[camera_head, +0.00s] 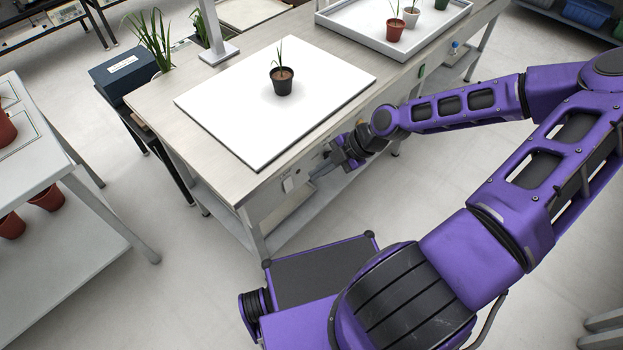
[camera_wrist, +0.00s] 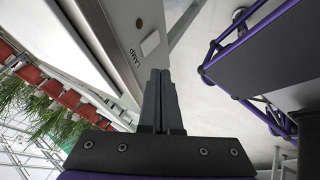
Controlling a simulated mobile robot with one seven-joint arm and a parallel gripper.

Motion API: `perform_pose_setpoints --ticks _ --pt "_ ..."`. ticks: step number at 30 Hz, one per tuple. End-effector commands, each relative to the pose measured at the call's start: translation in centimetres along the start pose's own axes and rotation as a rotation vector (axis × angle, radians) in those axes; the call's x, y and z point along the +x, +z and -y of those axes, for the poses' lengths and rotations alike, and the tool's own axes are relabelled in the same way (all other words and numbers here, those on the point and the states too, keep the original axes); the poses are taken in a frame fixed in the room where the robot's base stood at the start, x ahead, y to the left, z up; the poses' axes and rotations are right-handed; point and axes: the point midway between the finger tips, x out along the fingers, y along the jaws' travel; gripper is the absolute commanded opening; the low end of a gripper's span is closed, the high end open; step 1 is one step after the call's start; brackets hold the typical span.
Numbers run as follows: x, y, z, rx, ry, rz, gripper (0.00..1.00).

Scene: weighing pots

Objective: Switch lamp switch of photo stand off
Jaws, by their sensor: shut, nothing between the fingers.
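The photo stand is a bench with a white board (camera_head: 215,112) on top. A small white square switch (camera_wrist: 150,43) sits on the bench's front panel beside the word LAMP in the wrist view. In the head view a pale plate (camera_head: 290,183) on that panel lies just left of my fingertips. My gripper (camera_head: 317,174) is at the bench's front side, below the board's edge. In the wrist view my gripper's fingers (camera_wrist: 160,73) are together and empty, pointing toward the switch. A gap shows between fingertips and switch in the picture; its depth is hard to judge.
A black pot with a seedling (camera_head: 283,82) stands on the board. A white post on a base (camera_head: 219,52) stands at the board's back. A white tray (camera_head: 350,28) with pots is at the far right. Open floor (camera_head: 400,205) lies in front of the bench.

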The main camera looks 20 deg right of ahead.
Motion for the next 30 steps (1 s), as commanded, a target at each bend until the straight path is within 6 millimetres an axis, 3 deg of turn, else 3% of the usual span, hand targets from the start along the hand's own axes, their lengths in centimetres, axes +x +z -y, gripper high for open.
perform_pose_setpoints --ticks 3,9,30 --pt "-2.5 -0.1 -0.6 0.002 0.002 0.002 0.00" --pt "-4.5 -0.2 -1.0 0.000 0.001 0.000 0.00" --pt "-4.5 0.1 -0.9 0.004 -0.019 0.008 0.00"
